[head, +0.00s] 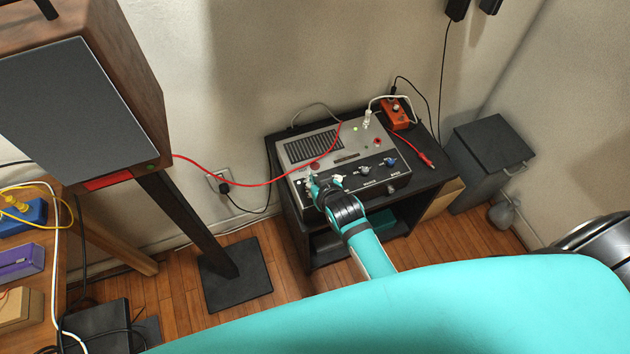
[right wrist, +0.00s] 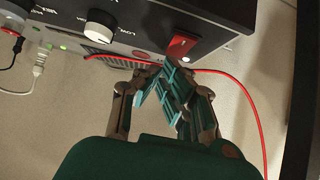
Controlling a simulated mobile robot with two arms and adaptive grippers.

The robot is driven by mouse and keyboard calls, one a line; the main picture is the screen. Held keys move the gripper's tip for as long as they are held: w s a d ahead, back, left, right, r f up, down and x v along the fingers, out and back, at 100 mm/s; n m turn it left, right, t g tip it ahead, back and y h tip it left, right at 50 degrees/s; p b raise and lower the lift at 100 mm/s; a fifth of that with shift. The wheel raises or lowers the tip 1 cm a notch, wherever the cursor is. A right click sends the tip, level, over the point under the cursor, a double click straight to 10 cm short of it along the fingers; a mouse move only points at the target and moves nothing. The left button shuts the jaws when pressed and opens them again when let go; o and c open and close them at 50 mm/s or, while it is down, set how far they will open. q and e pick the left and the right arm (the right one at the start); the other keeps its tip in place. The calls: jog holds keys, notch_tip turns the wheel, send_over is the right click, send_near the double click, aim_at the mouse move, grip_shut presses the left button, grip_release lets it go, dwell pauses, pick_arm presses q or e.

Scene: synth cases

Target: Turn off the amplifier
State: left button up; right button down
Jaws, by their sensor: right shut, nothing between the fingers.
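The amplifier (head: 305,150) sits on a black stand, with a grey top and a black front panel with knobs. In the right wrist view, a red rocker switch (right wrist: 181,46) is on the black panel (right wrist: 150,22), with a small bright light beside it. A white knob (right wrist: 98,27) is to its left. My right gripper (right wrist: 167,72) is shut and empty, its fingertips close to the switch; I cannot tell whether they touch it. In the head view my right gripper (head: 313,184) is at the panel's left end and hides part of it. My left gripper is not in view.
A red cable (head: 250,185) runs across the amplifier. An orange box (head: 397,112) sits behind it on the black stand (head: 437,160). A large speaker (head: 70,110) stands at left. A dark cabinet (head: 490,165) stands at right. Wooden floor shows between them.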

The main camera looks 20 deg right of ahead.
jog(key=shift+f, duration=0.3)
jog(key=shift+r+p, duration=0.15)
jog(key=shift+p, duration=0.2)
jog(key=shift+w+f, duration=0.1)
jog(key=shift+f, duration=0.2)
jog(key=shift+s+p, duration=0.65)
jog(key=shift+s, duration=0.2)
